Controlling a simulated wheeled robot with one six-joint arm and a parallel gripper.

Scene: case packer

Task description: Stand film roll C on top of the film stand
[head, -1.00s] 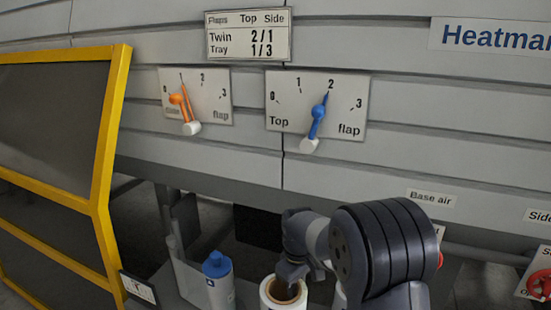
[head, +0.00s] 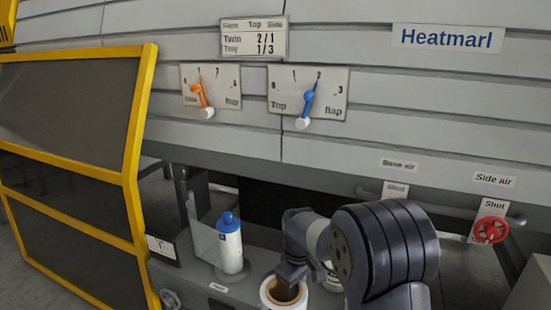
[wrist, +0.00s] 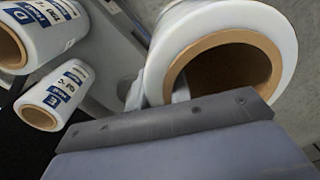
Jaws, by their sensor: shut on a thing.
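My gripper (head: 290,275) is shut on the wall of a white film roll (head: 270,297) with a brown core. The roll's open end faces up in the head view, and its lower part is cut off by the frame. In the wrist view the held roll (wrist: 152,80) fills the upper middle; no letter shows on it, so I cannot tell whether it is roll C. A grey gripper plate (wrist: 150,128) lies across its near side. Roll D (wrist: 58,22) and roll E (wrist: 62,90) are at the left. I cannot make out the film stand.
A white bottle with a blue cap (head: 230,250) stands on a grey shelf (head: 205,278), left of the held roll. A yellow-framed guard (head: 132,190) is at the left.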

